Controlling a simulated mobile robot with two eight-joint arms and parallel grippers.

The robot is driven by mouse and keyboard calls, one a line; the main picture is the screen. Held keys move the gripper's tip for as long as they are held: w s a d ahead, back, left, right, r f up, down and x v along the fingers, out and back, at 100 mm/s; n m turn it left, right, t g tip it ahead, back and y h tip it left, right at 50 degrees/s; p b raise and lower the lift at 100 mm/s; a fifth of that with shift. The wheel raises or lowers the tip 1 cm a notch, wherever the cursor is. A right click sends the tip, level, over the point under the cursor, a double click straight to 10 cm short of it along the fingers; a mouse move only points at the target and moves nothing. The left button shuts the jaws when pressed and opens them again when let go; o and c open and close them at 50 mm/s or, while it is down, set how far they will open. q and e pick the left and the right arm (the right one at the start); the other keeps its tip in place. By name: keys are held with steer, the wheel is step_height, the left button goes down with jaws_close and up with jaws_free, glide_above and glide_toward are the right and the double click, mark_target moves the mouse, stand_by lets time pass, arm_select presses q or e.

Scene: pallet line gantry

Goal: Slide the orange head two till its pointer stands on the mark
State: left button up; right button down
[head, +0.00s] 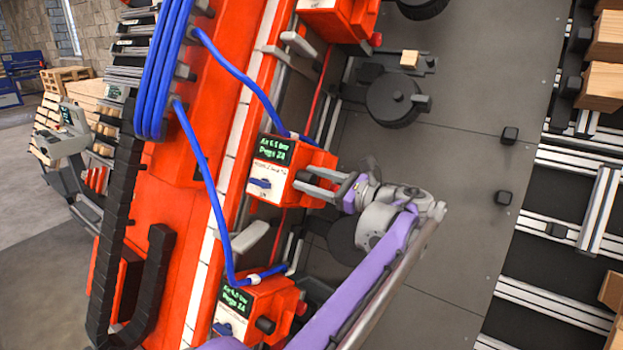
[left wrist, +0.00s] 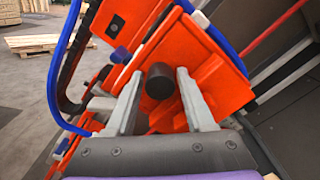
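Three orange heads sit along the orange beam in the head view. The middle orange head (head: 308,157) has a green-lettered display, a white plate and a blue knob; its small label is too fine to read as head two. My left gripper (head: 316,184) is at its right side. In the left wrist view the open fingers (left wrist: 160,108) stand either side of a black round knob (left wrist: 160,80) on the orange head (left wrist: 205,62), with gaps showing on both sides. A pale segmented strip (head: 226,165) runs along the beam. I cannot make out the pointer or mark. My right gripper is out of view.
Another orange head (head: 338,18) is above and one (head: 265,300) is below, near my left arm. Blue hoses (head: 205,160) loop to the heads. A grey lever (head: 250,237) juts out below the middle head. Dark floor plates lie open to the right.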

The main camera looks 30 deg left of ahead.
arm_select(q)
steer(key=shift+w, duration=0.1)
steer(key=d, duration=1)
steer(key=shift+s+d+b, duration=0.4)
steer(key=shift+s+b, duration=0.05)
steer(key=s+a+f+n+h, duration=0.2)
steer(key=s+a+f+h, duration=0.15)
steer(key=s+f, duration=0.4)
steer(key=s+a+f+n+h, duration=0.25)
steer(key=s+f+h, duration=0.25)
steer(key=f, duration=0.5)
steer(key=s+d+f+n+t+h, duration=0.2)
steer(key=s+d+f+n+h, duration=0.2)
steer(key=s+f, duration=0.3)
steer(key=s+d+f+n+t+h, duration=0.2)
steer(key=s+d+f+n+h, duration=0.3)
steer(key=f, duration=0.5)
steer(key=shift+s+d+f+n, duration=0.35)
steer(key=shift+s+d+n, duration=0.4)
steer(key=shift+s+n, duration=0.35)
steer(key=shift+s+a+h, duration=0.1)
steer(key=shift+h, duration=0.15)
